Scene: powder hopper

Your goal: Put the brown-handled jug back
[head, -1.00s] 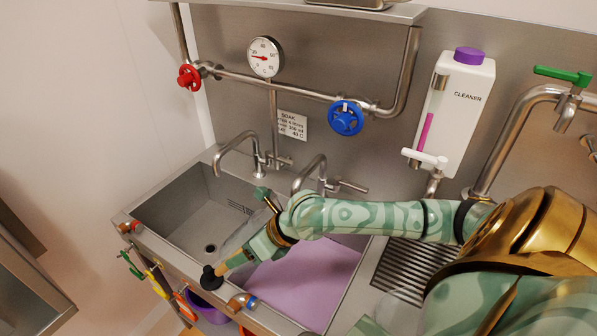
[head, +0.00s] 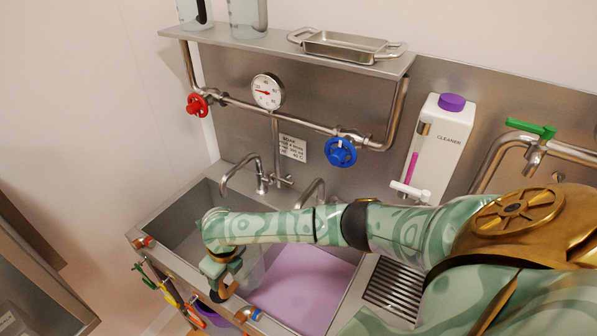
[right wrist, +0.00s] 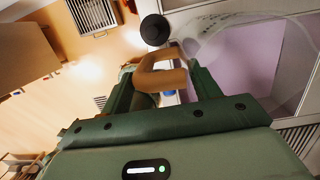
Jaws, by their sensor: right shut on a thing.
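The brown-handled jug is clear and see-through. Its body (head: 252,272) shows faintly beside my right gripper (head: 220,284) in the head view, over the sink front near the divider between the basins. In the right wrist view, my right gripper (right wrist: 165,88) is shut on the brown handle (right wrist: 160,72), and the clear body (right wrist: 245,40) extends to the right. I cannot tell whether the jug touches the sink. My left gripper is not in view.
A wall shelf (head: 275,48) holds two clear jugs, one dark-handled (head: 190,14) and one grey-handled (head: 245,18), and a metal tray (head: 345,46) at right. Shelf room shows between them. Pipes, a blue valve (head: 340,152) and taps (head: 240,170) stand behind the sink.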

